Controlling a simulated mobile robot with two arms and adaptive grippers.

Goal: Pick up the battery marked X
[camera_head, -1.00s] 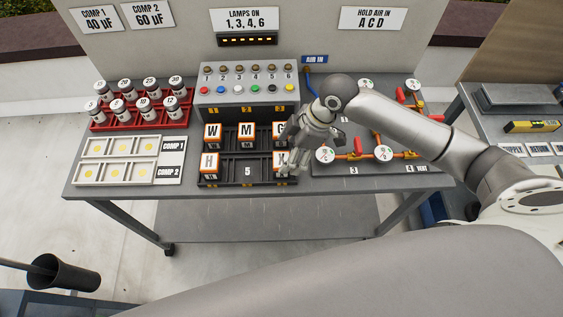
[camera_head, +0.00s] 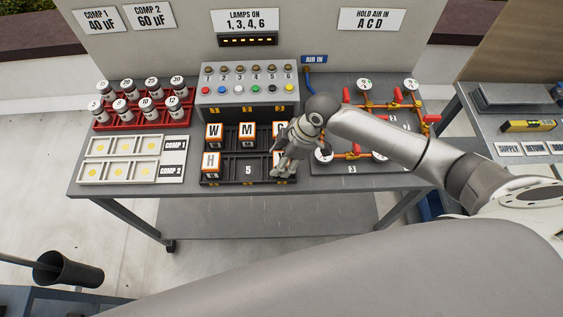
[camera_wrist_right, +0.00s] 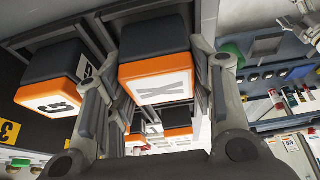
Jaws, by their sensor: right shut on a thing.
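The battery marked X (camera_wrist_right: 158,76), black with an orange-rimmed white label, fills the middle of the right wrist view. My right gripper (camera_wrist_right: 160,100) is shut on it, one finger on each side. In the head view, my right gripper (camera_head: 281,168) is at the right end of the front row of the black battery rack (camera_head: 249,181) and hides most of this battery. I cannot tell whether the battery is still seated in its slot. Batteries W (camera_head: 213,134), M (camera_head: 246,134), G (camera_head: 278,130) and H (camera_head: 210,162) stand in the rack. My left gripper is not in view.
Slot 5 beside the gripper is empty. A lamp box (camera_head: 248,90) stands behind the rack. A pipe-and-valve board (camera_head: 335,166) is close on the right. White capacitor trays (camera_head: 90,172) and a red capacitor rack (camera_head: 100,126) are left.

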